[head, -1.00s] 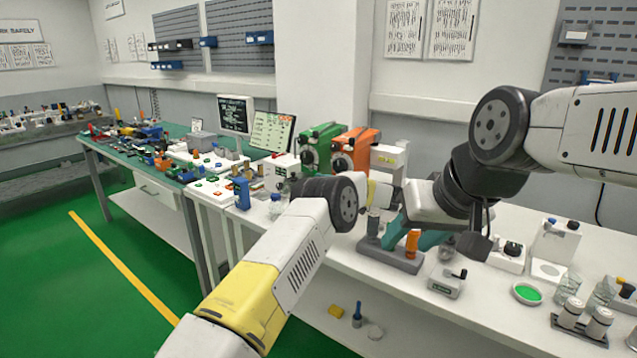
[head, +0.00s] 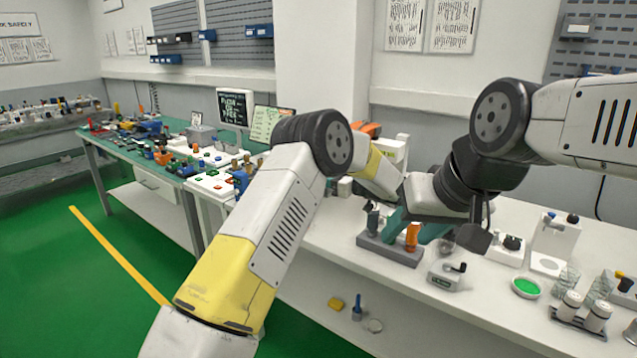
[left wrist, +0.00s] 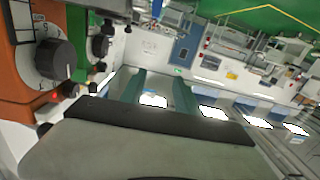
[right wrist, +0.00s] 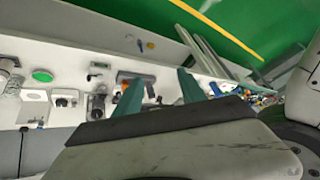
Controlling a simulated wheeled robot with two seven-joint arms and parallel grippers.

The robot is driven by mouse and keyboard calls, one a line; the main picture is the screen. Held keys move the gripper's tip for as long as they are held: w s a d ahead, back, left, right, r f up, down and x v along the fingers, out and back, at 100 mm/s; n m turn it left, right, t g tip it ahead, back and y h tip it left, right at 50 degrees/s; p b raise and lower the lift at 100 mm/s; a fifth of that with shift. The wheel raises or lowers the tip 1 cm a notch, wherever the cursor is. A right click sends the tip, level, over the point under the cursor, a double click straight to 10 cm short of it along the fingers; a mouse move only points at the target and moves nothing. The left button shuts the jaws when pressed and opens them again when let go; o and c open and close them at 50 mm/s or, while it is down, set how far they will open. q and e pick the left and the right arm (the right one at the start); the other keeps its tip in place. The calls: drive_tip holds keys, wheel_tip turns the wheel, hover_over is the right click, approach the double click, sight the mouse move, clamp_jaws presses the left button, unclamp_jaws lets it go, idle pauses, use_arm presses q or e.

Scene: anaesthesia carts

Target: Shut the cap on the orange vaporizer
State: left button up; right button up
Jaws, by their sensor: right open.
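The orange vaporizer (head: 368,129) is mostly hidden behind my left arm in the head view; only a bit of its orange top shows. In the left wrist view its orange body (left wrist: 24,75) with a large dark dial stands close at the left edge. I cannot make out whether its cap is open. My left gripper (left wrist: 157,78) is open and empty, with its teal fingers apart to the right of the vaporizer; it is hidden in the head view.
A green vaporizer (left wrist: 99,50) stands beside the orange one. A grey holder (head: 390,249) carries the orange bottle (head: 412,237). A small grey device (head: 449,277), a green dish (head: 526,287) and jars (head: 570,308) stand to the right.

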use_arm(q)
drive_tip(key=s, duration=0.6)
drive_tip(key=shift+r, duration=0.25)
drive_tip(key=shift+w, duration=0.1)
